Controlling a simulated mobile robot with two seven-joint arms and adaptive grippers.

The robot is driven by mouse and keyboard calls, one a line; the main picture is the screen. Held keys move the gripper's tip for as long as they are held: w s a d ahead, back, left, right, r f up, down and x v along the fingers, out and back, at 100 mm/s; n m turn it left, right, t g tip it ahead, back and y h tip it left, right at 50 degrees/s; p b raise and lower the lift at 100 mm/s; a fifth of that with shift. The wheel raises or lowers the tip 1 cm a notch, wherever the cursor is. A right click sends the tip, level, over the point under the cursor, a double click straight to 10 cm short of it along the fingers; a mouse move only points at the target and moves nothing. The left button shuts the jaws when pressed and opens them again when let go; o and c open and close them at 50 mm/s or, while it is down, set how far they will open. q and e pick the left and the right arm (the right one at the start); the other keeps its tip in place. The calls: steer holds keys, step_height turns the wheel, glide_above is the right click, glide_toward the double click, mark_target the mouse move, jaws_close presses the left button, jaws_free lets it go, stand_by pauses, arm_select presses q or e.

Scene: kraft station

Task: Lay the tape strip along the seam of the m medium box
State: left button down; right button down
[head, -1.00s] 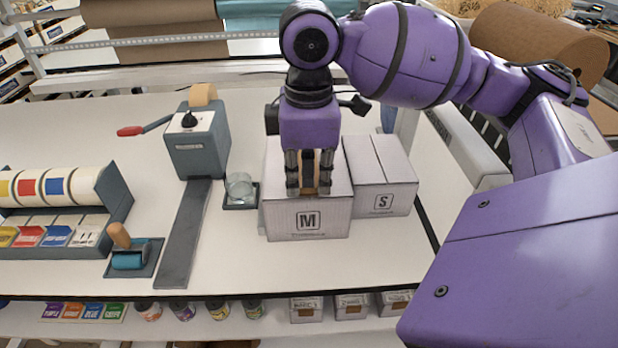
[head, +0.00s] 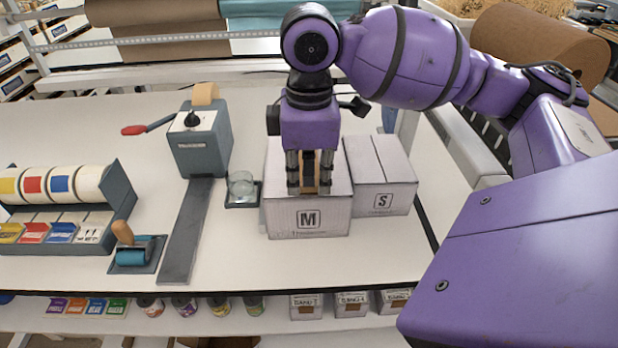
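I cannot tell whether the fingers still touch the tape. The gripper hides most of the seam. My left gripper is not in the picture.
The smaller S box (head: 383,180) stands close on the right of the M box. A glass (head: 241,185) on a dark coaster stands to its left. Further left are the tape dispenser (head: 198,145), a roller (head: 130,257) and a rack of coloured rolls (head: 118,195).

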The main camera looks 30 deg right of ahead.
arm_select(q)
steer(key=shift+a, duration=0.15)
arm_select(e)
steer(key=shift+f, duration=0.4)
stand_by(0.4)
steer(key=c, duration=1.9)
jaws_free()
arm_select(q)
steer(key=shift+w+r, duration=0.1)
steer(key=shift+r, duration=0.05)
arm_select(e)
steer(key=shift+o, duration=0.2)
steer(key=shift+r, duration=0.1)
